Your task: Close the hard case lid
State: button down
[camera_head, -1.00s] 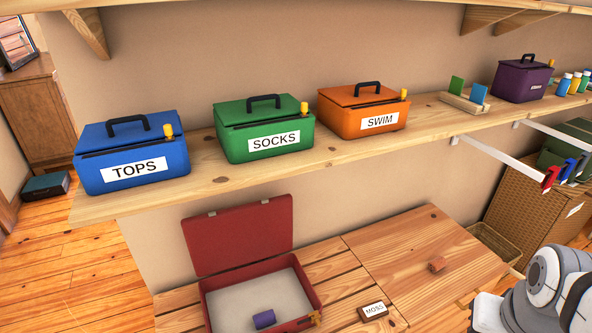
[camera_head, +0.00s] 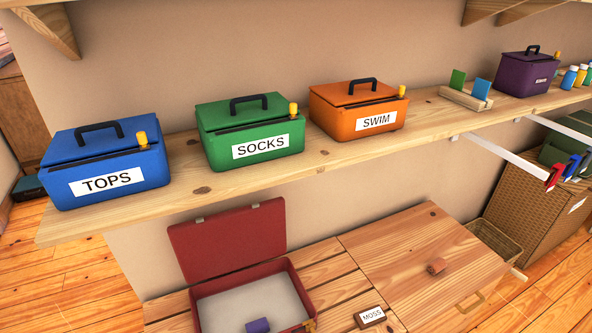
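The red hard case (camera_head: 311,293) stands on the slatted wooden bench below the shelf, its front cut off by the lower picture edge. Its lid (camera_head: 228,240) is open and stands nearly upright at the back, leaning slightly away. A purple block (camera_head: 258,325) lies inside on the pale lining near the front. A yellow-brown latch shows at the case's front right corner. My gripper is not in view.
The shelf (camera_head: 330,160) above holds TOPS (camera_head: 107,165), SOCKS (camera_head: 249,132) and SWIM (camera_head: 358,110) boxes. A wicker basket (camera_head: 530,205) stands at right.

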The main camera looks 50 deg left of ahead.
aim_at(211, 246)
jog(key=z, duration=0.05)
jog(key=k, duration=1.95)
jog(key=u, duration=2.6)
jog(key=i, duration=1.5)
jog(key=u, duration=0.05)
